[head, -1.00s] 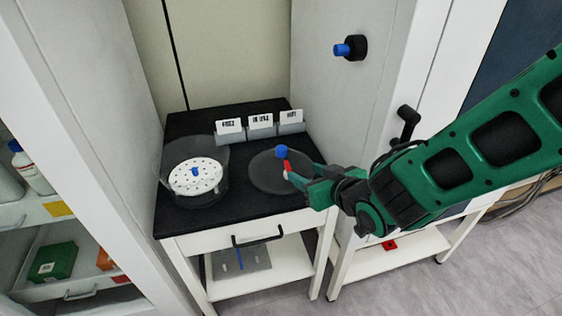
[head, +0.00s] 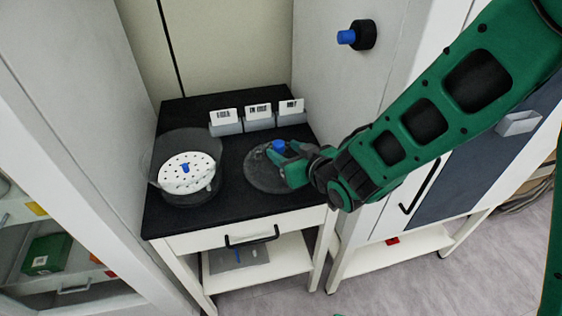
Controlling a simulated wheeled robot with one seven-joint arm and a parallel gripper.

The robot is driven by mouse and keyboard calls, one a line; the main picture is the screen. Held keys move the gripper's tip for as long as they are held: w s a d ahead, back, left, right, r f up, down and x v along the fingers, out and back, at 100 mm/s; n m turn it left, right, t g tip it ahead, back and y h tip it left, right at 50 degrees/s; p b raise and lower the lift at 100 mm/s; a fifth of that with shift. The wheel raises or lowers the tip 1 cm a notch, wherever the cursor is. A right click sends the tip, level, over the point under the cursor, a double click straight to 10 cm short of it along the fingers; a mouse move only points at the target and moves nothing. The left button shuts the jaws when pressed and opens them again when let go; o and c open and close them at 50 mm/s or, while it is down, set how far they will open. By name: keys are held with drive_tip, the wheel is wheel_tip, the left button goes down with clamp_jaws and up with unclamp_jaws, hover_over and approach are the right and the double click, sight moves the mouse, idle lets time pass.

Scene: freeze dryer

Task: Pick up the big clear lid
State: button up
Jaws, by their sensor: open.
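The big clear lid (head: 262,180) is a round see-through disc with a blue knob (head: 278,146) on top. It lies on the right part of the black table top. My gripper (head: 281,154) is at the knob, low over the lid, with its fingers pointing left in the picture. The jaws are open, and the far finger is mostly hidden. I cannot tell whether a finger touches the knob.
A clear round vessel (head: 151,176) with a white perforated plate (head: 187,172) inside stands to the left. Labelled card holders (head: 258,123) stand along the back. A cabinet with a blue-tipped black knob (head: 356,36) rises at the right. The black table top (head: 190,222) is bare in front.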

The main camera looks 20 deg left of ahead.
sight(282, 148)
drive_tip(key=x, duration=0.5)
drive_tip(key=shift+w+d+f, duration=0.1)
drive_tip(key=shift+w+d, duration=0.1)
clamp_jaws()
idle(1.2)
